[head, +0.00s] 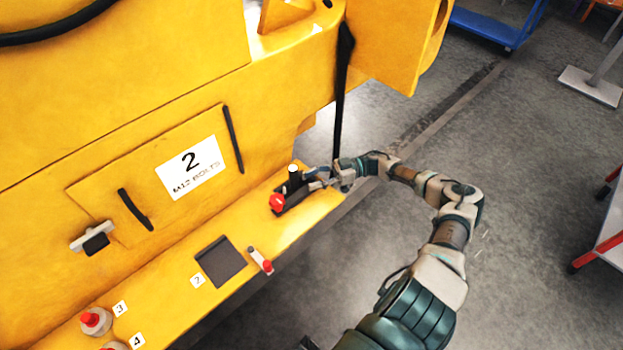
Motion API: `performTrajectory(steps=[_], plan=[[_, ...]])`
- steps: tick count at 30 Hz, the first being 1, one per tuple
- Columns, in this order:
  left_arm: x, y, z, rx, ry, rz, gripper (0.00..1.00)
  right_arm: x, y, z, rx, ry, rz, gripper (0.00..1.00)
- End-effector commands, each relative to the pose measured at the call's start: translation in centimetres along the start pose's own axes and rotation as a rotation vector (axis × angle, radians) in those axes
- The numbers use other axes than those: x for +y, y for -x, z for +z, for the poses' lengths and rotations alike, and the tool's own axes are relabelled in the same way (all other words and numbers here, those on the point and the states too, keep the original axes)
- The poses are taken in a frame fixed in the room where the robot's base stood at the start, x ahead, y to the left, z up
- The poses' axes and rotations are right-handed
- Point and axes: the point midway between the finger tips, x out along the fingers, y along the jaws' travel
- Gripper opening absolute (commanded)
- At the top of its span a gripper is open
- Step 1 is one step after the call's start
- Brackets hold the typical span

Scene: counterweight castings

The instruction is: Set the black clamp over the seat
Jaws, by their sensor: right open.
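A small black block with a white top, which looks like the black clamp (291,184), stands near the right end of the yellow ledge. It is on or beside a dark flat piece, with a red knob (277,202) at its left. My right gripper (314,181) is open, just to the right of the block, its fingers pointing left toward it. Whether the fingers touch it I cannot tell. A dark square plate (220,261) lies on the ledge beside a label "2"; whether it is the seat I cannot tell. My left gripper is out of view.
The yellow ledge (185,305) also holds a small grey piece with a red end (260,261) and red-topped pieces (95,321) at lower left. A yellow wall with a panel marked "2" (191,167) rises behind. A black strap (341,90) hangs near my right wrist.

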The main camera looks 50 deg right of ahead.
Motion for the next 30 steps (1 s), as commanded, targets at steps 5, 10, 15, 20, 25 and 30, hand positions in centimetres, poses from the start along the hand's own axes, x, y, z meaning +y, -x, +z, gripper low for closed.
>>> performTrajectory(steps=[5, 10, 15, 20, 25, 30], plan=[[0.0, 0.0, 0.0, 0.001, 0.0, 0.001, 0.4, 0.1, 2.7, 0.0, -0.004, 0.0, 0.005, 0.45], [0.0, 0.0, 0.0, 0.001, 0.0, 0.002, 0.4, 0.1, 5.3, 0.1, -0.003, 0.001, 0.003, 0.45], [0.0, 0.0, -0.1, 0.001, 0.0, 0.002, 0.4, 0.1, 6.9, 0.1, -0.003, 0.001, 0.002, 0.45], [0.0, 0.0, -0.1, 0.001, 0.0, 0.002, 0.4, 0.0, 7.2, 0.0, -0.002, 0.0, 0.0, 0.45], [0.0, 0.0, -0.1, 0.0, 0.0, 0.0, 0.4, 0.0, 7.2, 0.0, -0.002, 0.0, 0.0, 0.45], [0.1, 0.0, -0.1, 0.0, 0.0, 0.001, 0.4, 0.1, 7.2, 0.1, -0.002, 0.0, 0.0, 0.45]])
